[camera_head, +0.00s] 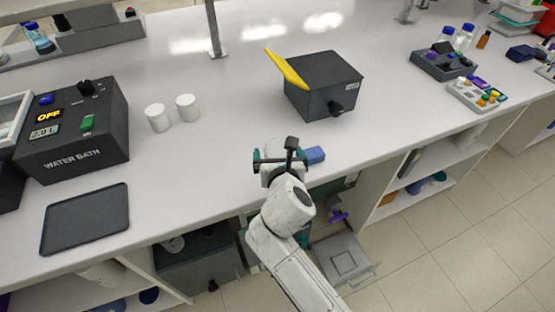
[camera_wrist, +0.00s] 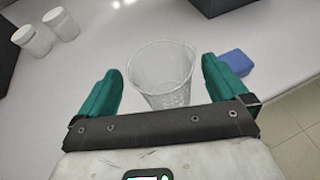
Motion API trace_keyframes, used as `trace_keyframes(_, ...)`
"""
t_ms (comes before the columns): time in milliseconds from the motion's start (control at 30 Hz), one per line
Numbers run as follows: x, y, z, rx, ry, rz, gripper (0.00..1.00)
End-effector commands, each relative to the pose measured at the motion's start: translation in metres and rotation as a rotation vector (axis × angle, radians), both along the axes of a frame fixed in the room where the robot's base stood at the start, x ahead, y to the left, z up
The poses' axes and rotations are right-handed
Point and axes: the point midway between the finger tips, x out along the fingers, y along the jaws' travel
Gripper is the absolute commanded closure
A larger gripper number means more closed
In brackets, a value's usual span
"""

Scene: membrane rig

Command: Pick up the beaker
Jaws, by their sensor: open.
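The beaker (camera_wrist: 162,77) is clear and empty-looking and stands upright on the white bench in the wrist view. My gripper (camera_wrist: 162,85) is open, with one green finger to the left of the beaker and one to the right. A gap shows between the beaker and each finger, and the beaker's near lower part is close to the dark gripper bar. In the head view my gripper (camera_head: 270,160) is over the bench's front edge, and the beaker is hidden or too faint to make out there.
A blue block (camera_head: 314,155) lies just right of my gripper. Two white jars (camera_head: 172,112) stand to the left, near the water bath (camera_head: 72,130). A black box with a yellow flap (camera_head: 322,85) stands behind. A dark tray (camera_head: 85,218) lies at the front left.

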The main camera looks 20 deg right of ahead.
Motion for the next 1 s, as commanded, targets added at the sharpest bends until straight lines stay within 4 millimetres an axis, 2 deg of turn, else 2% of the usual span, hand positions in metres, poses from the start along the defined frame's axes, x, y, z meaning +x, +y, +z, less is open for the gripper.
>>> trace_keyframes(200,0.021,-0.007,-0.009,0.001,0.0,0.0,0.0)
trace_keyframes(467,0.022,-0.007,-0.01,0.001,0.0,0.001,0.0)
trace_keyframes(1000,0.022,-0.007,-0.01,0.001,0.0,0.0,0.51)
